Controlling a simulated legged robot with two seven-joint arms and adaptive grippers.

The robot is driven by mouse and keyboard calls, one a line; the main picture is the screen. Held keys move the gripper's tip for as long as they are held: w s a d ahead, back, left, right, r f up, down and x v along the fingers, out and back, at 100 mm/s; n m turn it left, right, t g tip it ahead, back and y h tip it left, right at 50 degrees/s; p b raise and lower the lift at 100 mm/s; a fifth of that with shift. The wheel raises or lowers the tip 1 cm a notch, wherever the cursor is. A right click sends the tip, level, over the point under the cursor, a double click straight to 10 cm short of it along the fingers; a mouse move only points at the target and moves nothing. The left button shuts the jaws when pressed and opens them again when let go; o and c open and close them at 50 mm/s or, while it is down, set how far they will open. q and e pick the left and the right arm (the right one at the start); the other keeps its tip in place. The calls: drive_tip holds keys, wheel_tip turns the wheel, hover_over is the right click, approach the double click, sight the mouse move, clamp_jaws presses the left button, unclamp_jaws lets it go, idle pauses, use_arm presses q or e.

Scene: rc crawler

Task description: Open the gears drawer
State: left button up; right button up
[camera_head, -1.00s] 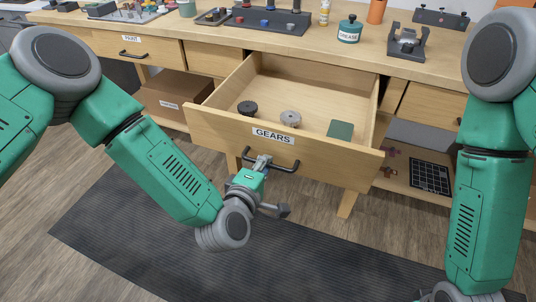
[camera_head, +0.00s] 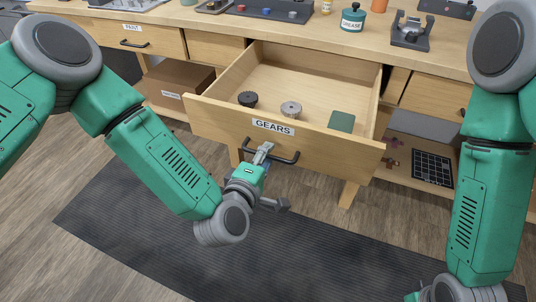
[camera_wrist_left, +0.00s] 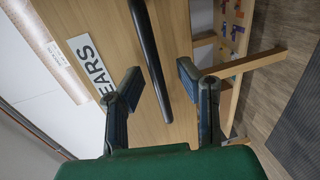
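The gears drawer (camera_head: 225,122), labelled GEARS, stands pulled well out of the bench in the head view. Its black bar handle (camera_head: 285,159) is on the front; it also shows in the left wrist view (camera_wrist_left: 150,55). My left gripper (camera_head: 263,152) is at the handle's left part. In the left wrist view its two fingers (camera_wrist_left: 158,88) are spread apart, with the bar running between them and a gap visible on each side. My right gripper is out of view.
The workbench top (camera_head: 215,25) holds a grease jar (camera_head: 353,18), a tool tray and a dark fixture (camera_head: 411,32). The paint drawer (camera_head: 110,36) at left is shut. A cardboard box (camera_head: 175,85) sits on the lower shelf. A dark mat (camera_head: 150,235) covers the clear floor.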

use_arm(q)
drive_tip(key=v, duration=1.1)
drive_tip(key=shift+s, duration=0.2)
drive_tip(key=shift+f, duration=0.15)
drive_tip(key=s+a+f+m+g, duration=0.2)
drive_tip(key=s+f+m+g, duration=0.3)
drive_tip(key=f, duration=0.3)
drive_tip(key=s+a+f+m+g+y, duration=0.1)
drive_tip(key=s+a+f+m+g, duration=0.2)
drive_tip(key=a, duration=0.3)
drive_tip(key=s+a+f+m+g+y, duration=0.2)
drive_tip(key=s+a+f+m+g, duration=0.1)
drive_tip(key=s+a, duration=0.3)
drive_tip(key=s+a+f+m+g+y, duration=0.1)
drive_tip(key=s+a+f+m+g, duration=0.1)
drive_tip(key=a, duration=0.5)
drive_tip(key=shift+s+a+f+m+g+y, duration=0.4)
drive_tip(key=shift+s+m+g, duration=0.2)
drive_tip(key=shift+s+m, duration=0.5)
drive_tip(key=shift+d, duration=0.1)
drive_tip(key=shift+w+d, duration=0.1)
